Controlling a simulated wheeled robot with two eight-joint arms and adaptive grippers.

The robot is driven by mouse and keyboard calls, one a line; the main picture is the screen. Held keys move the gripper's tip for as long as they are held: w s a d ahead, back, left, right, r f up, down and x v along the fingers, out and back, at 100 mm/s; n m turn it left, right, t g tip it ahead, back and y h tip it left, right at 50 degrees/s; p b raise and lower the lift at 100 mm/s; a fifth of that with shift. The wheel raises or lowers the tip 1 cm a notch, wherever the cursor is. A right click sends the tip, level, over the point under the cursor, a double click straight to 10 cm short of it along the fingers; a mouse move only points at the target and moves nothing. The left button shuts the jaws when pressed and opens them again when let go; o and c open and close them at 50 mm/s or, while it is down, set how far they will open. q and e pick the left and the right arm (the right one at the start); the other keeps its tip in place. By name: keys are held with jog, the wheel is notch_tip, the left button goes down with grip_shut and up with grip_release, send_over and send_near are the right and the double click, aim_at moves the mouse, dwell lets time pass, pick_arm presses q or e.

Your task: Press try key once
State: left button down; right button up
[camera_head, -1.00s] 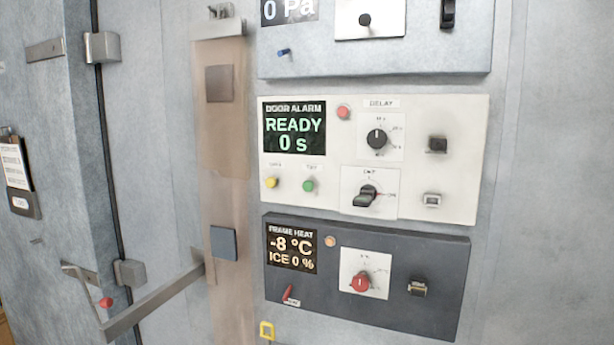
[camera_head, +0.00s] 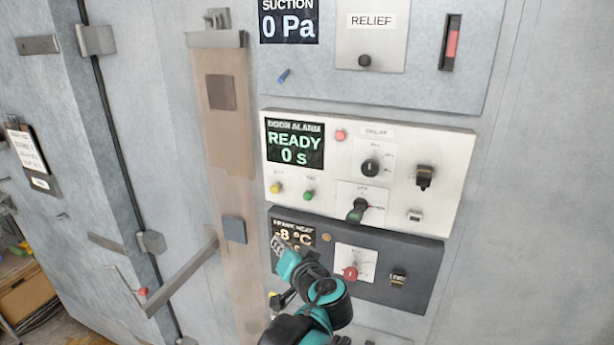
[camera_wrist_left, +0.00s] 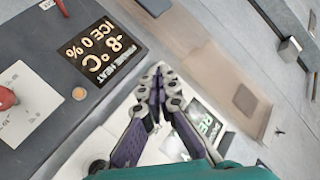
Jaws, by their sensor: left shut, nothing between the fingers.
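The white door alarm panel (camera_head: 437,190) shows READY 0 s on its screen (camera_head: 294,145). A yellow button (camera_head: 275,188) and a green button (camera_head: 308,195) sit below that screen. Each has a small label above it, too blurred to read surely. My left gripper (camera_head: 281,248) is shut and empty, in front of the frame heat panel's screen, below the two buttons. In the left wrist view its fingertips (camera_wrist_left: 155,90) point past the frame heat screen, and part of the white panel shows behind the fingers. Neither button shows clearly there.
The dark frame heat panel (camera_head: 425,262) has a red knob (camera_head: 350,273) and a switch (camera_head: 397,277). The alarm panel's black knobs (camera_head: 370,168) stick out to the right. A horizontal metal bar (camera_head: 182,280) and blue-grey block (camera_head: 234,230) stand left of the panels.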

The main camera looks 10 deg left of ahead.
aim_at(309, 195)
pick_arm(q)
jog(key=shift+t, duration=0.6)
jog(key=r, duration=0.1)
jog(key=w+d+r+p, duration=0.1)
jog(key=r, duration=0.1)
jog(key=w+d+r, duration=0.1)
jog(key=shift+d+r+p, duration=0.1)
jog(key=shift+r+p, duration=0.2)
pick_arm(e)
notch_tip(309, 195, up, 3)
jog(key=shift+f, duration=0.15)
pick_arm(q)
jog(key=w+d, duration=0.1)
jog(key=w, duration=0.7)
jog(key=shift+w+d+b, duration=0.3)
jog(key=shift+d+b, duration=0.05)
jog(key=shift+b, duration=0.1)
pick_arm(e)
jog(key=shift+f, duration=0.45)
pick_arm(q)
jog(key=shift+w, duration=0.1)
jog(key=shift+w, duration=0.3)
pick_arm(e)
jog(key=shift+f, duration=0.1)
